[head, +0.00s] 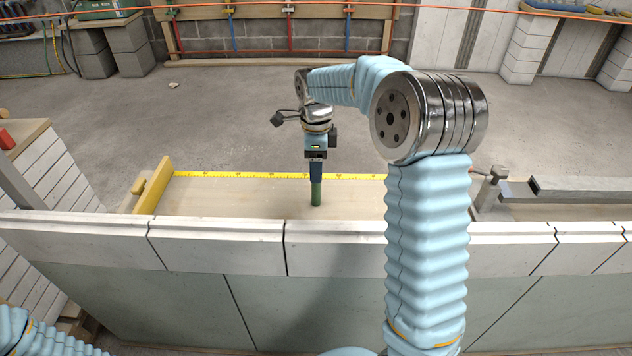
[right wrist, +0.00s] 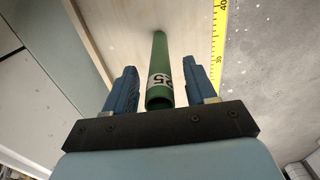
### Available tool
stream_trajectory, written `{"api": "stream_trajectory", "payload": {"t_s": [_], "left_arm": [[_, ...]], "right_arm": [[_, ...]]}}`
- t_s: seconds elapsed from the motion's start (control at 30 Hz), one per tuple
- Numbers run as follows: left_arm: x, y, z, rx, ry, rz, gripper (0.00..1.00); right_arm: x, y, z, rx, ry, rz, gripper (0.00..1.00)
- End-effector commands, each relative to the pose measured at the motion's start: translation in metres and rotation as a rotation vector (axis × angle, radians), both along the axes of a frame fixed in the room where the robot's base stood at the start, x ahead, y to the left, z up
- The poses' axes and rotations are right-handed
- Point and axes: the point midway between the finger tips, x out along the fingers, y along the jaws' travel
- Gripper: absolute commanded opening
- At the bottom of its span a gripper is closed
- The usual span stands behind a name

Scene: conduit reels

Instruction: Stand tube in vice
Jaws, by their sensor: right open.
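A green tube (head: 316,194) stands upright on the pale bench board, its lower end on or close to the wood. In the right wrist view the tube (right wrist: 160,68) shows its hollow near end and a white label with dark digits. My right gripper (head: 316,172) points straight down over it. In the right wrist view my right gripper (right wrist: 161,92) is open, with a blue finger on each side of the tube and gaps between. A grey metal clamp-like fixture (head: 490,190), possibly the vice, is at the bench's right. My left gripper is out of view.
A yellow measuring tape (head: 250,175) runs along the board's far edge. A yellow stop (head: 152,187) stands at the board's left end. A low white block wall (head: 217,240) lines the near side. The board left of the tube is clear.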

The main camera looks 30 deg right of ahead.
Motion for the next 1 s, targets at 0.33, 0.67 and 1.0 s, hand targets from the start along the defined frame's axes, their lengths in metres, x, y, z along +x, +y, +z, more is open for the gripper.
{"api": "stream_trajectory", "payload": {"t_s": [0.33,0.67,1.0], "left_arm": [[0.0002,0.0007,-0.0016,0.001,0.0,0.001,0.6],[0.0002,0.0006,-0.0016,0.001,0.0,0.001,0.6],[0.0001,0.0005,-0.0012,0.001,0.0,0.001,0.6]], "right_arm": [[0.0,0.0003,-0.012,0.0,-0.001,0.001,0.56],[0.0001,0.0003,-0.0118,0.0,-0.001,0.001,0.05],[0.0002,0.0002,-0.01,0.0,-0.002,0.001,0.0]]}}
